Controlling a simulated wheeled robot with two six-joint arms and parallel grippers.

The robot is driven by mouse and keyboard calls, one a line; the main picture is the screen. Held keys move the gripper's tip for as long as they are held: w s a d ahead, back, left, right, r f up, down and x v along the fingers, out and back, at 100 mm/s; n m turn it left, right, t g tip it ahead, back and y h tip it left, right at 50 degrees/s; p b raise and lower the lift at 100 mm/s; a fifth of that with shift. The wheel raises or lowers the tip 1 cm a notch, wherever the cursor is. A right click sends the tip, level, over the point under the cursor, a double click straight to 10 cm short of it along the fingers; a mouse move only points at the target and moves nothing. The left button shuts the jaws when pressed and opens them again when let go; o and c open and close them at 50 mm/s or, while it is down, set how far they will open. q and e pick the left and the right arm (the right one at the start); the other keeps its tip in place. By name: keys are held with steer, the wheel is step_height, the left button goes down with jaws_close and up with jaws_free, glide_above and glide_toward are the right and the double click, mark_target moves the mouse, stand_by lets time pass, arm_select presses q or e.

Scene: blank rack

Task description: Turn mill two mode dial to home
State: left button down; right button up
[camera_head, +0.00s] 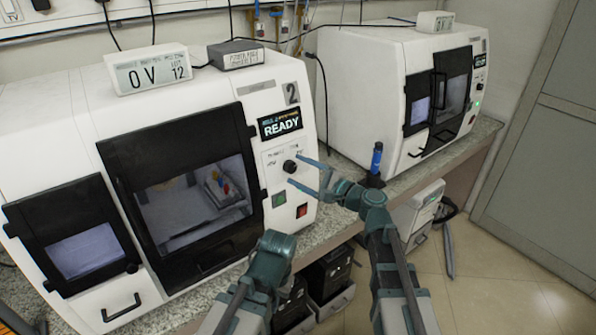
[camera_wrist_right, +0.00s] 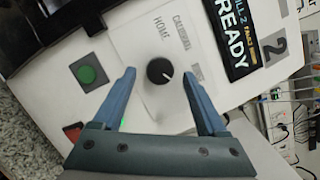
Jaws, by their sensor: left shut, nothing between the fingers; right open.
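The mode dial (camera_head: 290,166) of mill 2 is a round black knob on the white front panel, right of the mill's door. In the right wrist view the dial (camera_wrist_right: 159,71) has a white pointer mark toward the picture's lower right, away from the HOME label (camera_wrist_right: 161,32). My right gripper (camera_head: 296,169) is open, its blue fingers on either side of the dial; the right wrist view shows the gripper (camera_wrist_right: 159,63) with gaps between fingers and knob. My left gripper (camera_head: 275,243) is shut and empty, lower down in front of the mill.
Mill 2 (camera_head: 60,130) has a READY screen (camera_head: 280,123), a green button (camera_head: 279,199) and a red switch (camera_head: 302,210) near the dial. A second mill (camera_head: 360,90) stands behind right. A blue-topped black object (camera_head: 376,160) stands on the counter near my right arm.

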steer(key=shift+w+a, duration=0.25)
steer(key=shift+a, duration=0.1)
jaws_close()
